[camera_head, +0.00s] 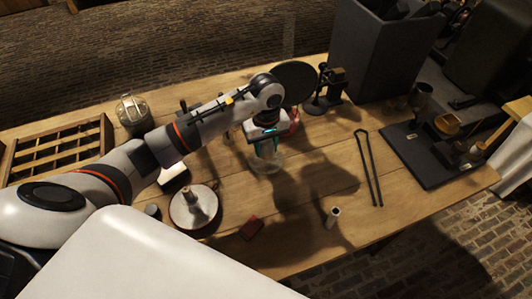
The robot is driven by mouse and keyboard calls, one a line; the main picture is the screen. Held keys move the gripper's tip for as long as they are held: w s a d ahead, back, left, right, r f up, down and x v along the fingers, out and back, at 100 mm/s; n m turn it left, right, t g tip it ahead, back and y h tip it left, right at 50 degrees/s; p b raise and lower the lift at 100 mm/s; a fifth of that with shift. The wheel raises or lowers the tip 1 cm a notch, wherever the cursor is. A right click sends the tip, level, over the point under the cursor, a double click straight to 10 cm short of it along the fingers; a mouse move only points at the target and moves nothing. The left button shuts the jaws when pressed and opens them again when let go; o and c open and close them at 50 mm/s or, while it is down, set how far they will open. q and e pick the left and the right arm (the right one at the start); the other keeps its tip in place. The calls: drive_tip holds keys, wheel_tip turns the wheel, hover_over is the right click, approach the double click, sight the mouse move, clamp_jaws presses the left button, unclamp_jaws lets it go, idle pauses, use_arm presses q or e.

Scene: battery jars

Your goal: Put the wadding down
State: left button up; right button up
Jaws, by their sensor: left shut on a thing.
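My left gripper (267,149) reaches in over the middle of the table and points down, with teal fingers. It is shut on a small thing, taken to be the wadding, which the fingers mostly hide. A clear glass jar (265,165) stands directly below the fingertips. I cannot tell whether the fingertips are inside its mouth or just above it. A red thing (295,121) shows just beyond the gripper. My right gripper is not in view.
On the wooden table (300,240) are a round plate with a pale cone (198,206), a dark red block (251,228), a small white cylinder (332,217), long tongs (369,165), a dark tray (416,165) and a compartment box (60,148). The front middle is fairly clear.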

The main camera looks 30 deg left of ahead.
sight(266, 154)
use_arm(q)
wheel_tip(266, 154, down, 4)
drive_tip(key=shift+r, duration=0.1)
drive_tip(key=shift+f, duration=0.2)
drive_tip(key=o, duration=0.9)
drive_tip(key=shift+r, duration=0.1)
drive_tip(key=shift+r+p, duration=0.25)
drive_tip(key=shift+p, duration=0.1)
wheel_tip(266, 154, up, 10)
drive_tip(key=shift+r+b, duration=0.25)
drive_tip(key=shift+b, duration=0.85)
drive_tip(key=shift+r, duration=0.65)
